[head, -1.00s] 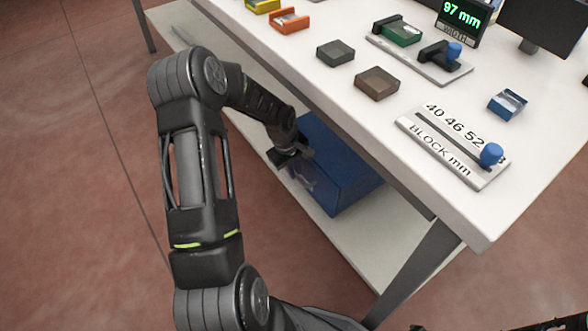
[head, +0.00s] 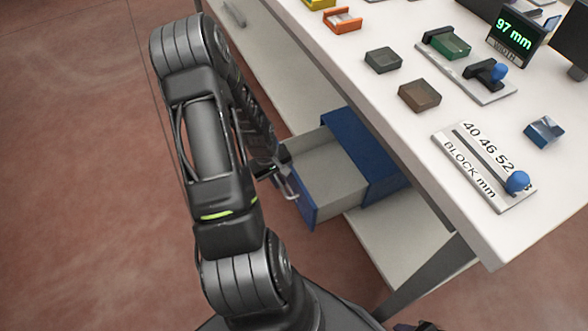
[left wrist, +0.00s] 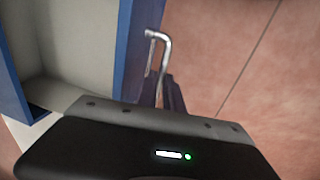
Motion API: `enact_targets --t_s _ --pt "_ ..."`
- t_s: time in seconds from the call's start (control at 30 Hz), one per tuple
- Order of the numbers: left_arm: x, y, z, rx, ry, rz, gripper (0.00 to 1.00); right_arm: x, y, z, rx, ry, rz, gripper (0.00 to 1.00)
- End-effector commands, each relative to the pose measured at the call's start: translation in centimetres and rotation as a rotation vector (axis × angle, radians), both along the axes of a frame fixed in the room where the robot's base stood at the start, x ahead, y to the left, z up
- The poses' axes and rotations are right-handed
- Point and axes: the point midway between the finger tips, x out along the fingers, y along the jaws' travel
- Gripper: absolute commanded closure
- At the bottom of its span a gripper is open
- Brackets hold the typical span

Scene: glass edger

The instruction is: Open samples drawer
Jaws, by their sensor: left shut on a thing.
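The samples drawer (head: 310,185) sticks out of a blue cabinet (head: 372,150) on the shelf under the white table. It stands well open, and its grey inside looks empty where it shows. Its metal bar handle (head: 292,187) is on the blue front. My left gripper (head: 284,168) is at the front and shut on the handle; my arm partly hides it. In the left wrist view the handle (left wrist: 163,50) runs down to the gripper (left wrist: 170,95), beside the blue drawer front (left wrist: 139,55). My right gripper is not clearly seen.
The white tabletop (head: 400,130) overhangs the cabinet. On it are a gauge plate marked BLOCK mm (head: 485,165) with a blue knob, a grey block (head: 383,60), a brown block (head: 419,95) and a display reading 97 mm (head: 516,35). Red floor lies clear in front of the drawer.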

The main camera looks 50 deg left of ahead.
Motion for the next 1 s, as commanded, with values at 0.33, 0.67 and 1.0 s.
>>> enact_targets --t_s 0.33,0.67,1.0 --pt "-0.54 0.18 0.0 0.001 -0.002 -0.001 1.0 0.04 -0.04 0.17 -0.001 0.0 -0.001 0.57" --pt "-0.54 0.18 -0.01 0.0 -0.002 -0.001 0.69 0.05 -0.04 0.17 -0.001 0.0 -0.001 0.57" --pt "-0.58 0.21 0.34 0.001 -0.002 -0.001 0.67 0.05 -0.04 0.32 -0.001 0.0 -0.001 0.57"
